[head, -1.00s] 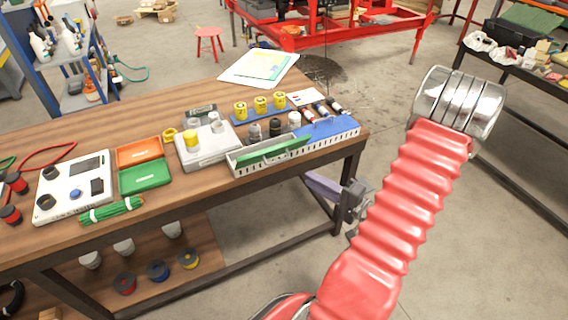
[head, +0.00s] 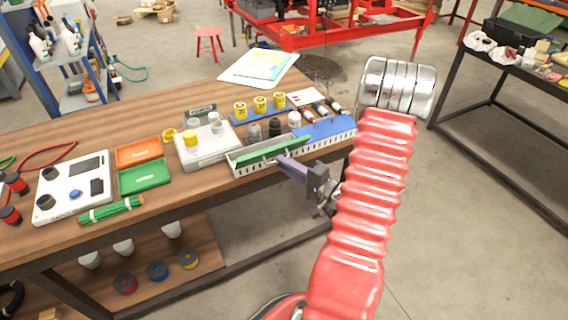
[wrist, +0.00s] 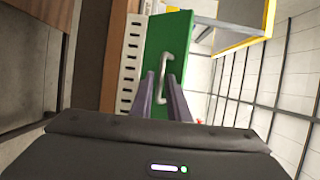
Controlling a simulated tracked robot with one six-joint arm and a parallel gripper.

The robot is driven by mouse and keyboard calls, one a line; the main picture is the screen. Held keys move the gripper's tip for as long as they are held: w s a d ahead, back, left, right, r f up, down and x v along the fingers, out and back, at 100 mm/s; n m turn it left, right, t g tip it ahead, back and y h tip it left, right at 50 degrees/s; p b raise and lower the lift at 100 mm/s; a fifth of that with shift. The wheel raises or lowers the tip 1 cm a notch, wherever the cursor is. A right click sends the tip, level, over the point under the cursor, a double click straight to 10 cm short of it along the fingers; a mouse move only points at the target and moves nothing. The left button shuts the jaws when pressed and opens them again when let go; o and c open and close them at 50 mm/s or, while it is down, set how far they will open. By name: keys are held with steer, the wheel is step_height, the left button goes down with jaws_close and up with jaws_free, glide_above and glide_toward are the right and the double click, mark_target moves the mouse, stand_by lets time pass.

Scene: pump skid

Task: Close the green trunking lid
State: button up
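The green trunking lid (head: 258,153) sits tilted open along the left part of the grey slotted trunking (head: 246,171), near the bench's front edge. In the wrist view the green lid (wrist: 168,40) shows its face and a pale bar handle (wrist: 164,68). My gripper (head: 281,160) is at the lid's front side, at bench-top height. In the wrist view my gripper (wrist: 164,78) is open, its two purple fingers apart with the lower part of the handle between them. I cannot tell whether the fingers touch the lid or handle.
A blue lid (head: 328,130) covers the trunking's right part. Behind the trunking stand a grey box (head: 208,148) with knobs and several yellow cylinders (head: 260,104). An orange tray (head: 139,152) and green tray (head: 145,175) lie to the left. The floor in front is clear.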

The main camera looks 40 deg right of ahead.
steer(key=shift+w, duration=0.5)
steer(key=shift+c, duration=0.4)
jaws_close()
steer(key=shift+f, duration=0.15)
stand_by(0.6)
